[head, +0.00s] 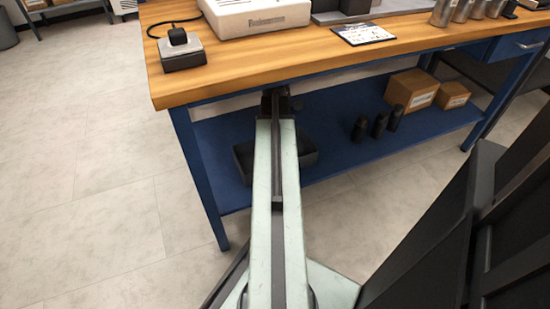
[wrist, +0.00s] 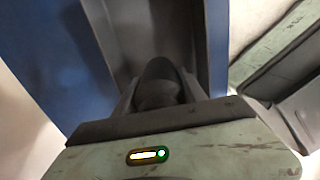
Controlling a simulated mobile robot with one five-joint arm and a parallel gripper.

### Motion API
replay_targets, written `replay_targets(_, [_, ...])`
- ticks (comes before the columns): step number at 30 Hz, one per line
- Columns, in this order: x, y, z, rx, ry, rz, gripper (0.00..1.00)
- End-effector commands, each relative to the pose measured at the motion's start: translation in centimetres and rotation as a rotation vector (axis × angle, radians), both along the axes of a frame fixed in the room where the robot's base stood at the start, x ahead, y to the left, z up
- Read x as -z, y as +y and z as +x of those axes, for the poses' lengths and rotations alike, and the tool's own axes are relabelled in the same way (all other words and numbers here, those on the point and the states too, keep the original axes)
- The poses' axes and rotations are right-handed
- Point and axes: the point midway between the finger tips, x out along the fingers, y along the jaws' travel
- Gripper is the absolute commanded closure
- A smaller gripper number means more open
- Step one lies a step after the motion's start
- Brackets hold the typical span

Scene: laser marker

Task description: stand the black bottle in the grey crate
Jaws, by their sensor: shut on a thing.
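My gripper (wrist: 158,92) is shut on a black bottle (wrist: 158,72), whose rounded dark body shows between the two fingers in the wrist view. Beyond the bottle in that view is the dark grey inside of the crate (wrist: 150,22). Whether the bottle touches the crate floor cannot be told. In the head view the grey crate (head: 307,160) sits on the blue lower shelf, partly hidden behind my arm. My gripper (head: 276,98) is under the tabletop there, mostly hidden, and the held bottle cannot be made out clearly.
Three more black bottles (head: 379,125) stand on the blue shelf (head: 340,170) right of the crate. Two cardboard boxes (head: 412,90) are farther right. The wooden tabletop (head: 240,75) overhangs my gripper closely. A blue bench leg (head: 203,180) stands left of my arm.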

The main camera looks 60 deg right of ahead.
Motion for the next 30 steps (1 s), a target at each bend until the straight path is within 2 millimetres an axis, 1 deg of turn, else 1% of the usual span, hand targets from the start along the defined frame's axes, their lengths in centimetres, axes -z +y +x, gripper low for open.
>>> replay_targets(1, [1.5,0.0,0.0,0.000,0.000,0.000,1.00])
replay_targets(5, [1.3,0.0,0.0,0.001,0.000,0.000,1.00])
replay_targets(6, [1.5,0.0,0.0,0.001,0.000,0.000,1.00])
replay_targets(8, [2.4,0.0,0.0,0.001,0.000,0.000,1.00])
replay_targets(12, [4.9,0.0,-0.1,0.001,0.000,0.000,1.00])
replay_targets(13, [5.2,0.0,-0.1,0.001,0.000,0.000,1.00])
replay_targets(20, [4.8,-0.1,-0.1,0.002,0.000,0.000,1.00])
replay_targets(25, [5.4,-0.1,-0.1,0.002,0.000,0.000,1.00])
replay_targets(26, [5.2,-0.1,-0.1,0.002,0.000,0.000,0.43])
replay_targets(27, [5.2,-0.1,-0.1,0.002,0.000,0.000,0.32])
replay_targets(28, [5.2,-0.1,-0.1,0.002,0.000,0.000,0.30])
replay_targets(30, [5.2,-0.1,-0.1,0.002,0.000,0.000,0.30])
